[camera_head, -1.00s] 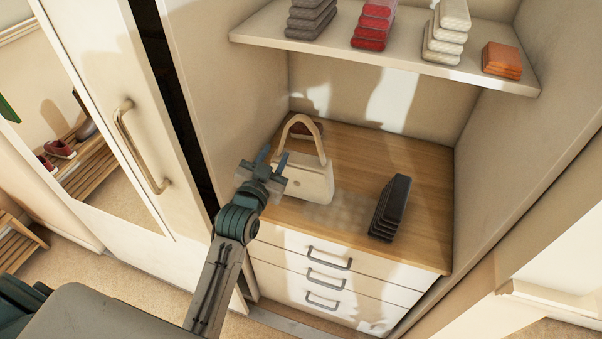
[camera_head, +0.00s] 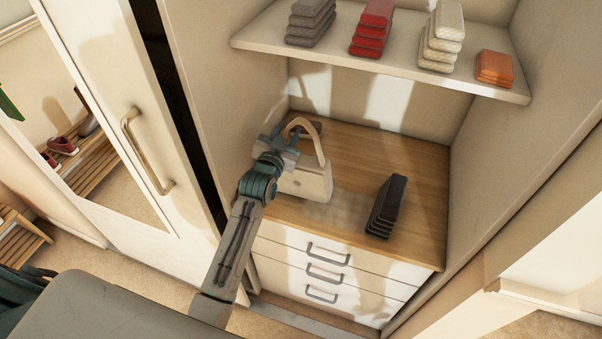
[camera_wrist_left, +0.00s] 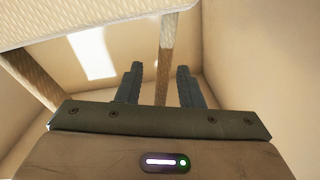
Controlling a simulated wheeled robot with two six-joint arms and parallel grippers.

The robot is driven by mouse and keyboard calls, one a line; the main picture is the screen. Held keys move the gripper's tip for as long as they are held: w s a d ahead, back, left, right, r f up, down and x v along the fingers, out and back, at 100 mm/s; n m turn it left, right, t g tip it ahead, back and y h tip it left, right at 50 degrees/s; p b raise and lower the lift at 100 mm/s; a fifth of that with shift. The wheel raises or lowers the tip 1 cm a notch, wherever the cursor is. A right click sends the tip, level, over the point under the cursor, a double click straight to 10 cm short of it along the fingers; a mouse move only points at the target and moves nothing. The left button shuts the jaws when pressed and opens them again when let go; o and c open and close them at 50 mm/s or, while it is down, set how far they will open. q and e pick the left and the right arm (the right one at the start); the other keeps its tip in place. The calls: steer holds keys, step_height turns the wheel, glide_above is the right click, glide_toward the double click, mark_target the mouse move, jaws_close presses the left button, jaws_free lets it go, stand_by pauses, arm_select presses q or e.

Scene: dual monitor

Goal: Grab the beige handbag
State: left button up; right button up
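The beige handbag (camera_head: 308,182) stands upright on the wooden top of a drawer unit, its arched handle rising above it. My left gripper (camera_head: 286,134) is at the left side of the handle, above the bag body. In the left wrist view the gripper (camera_wrist_left: 159,70) is open, its two fingers apart. One side of the handle (camera_wrist_left: 166,45) shows in the gap between them; I cannot tell whether either finger touches it. My right gripper is not in view.
A black stack (camera_head: 388,207) stands right of the bag on the wooden top (camera_head: 400,160). A shelf (camera_head: 400,66) with folded stacks hangs above. The closet's side wall and a mirrored door with a handle (camera_head: 146,150) are on the left. Wood between bag and black stack is clear.

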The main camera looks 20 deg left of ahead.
arm_select(q)
jaws_close()
stand_by(1.3)
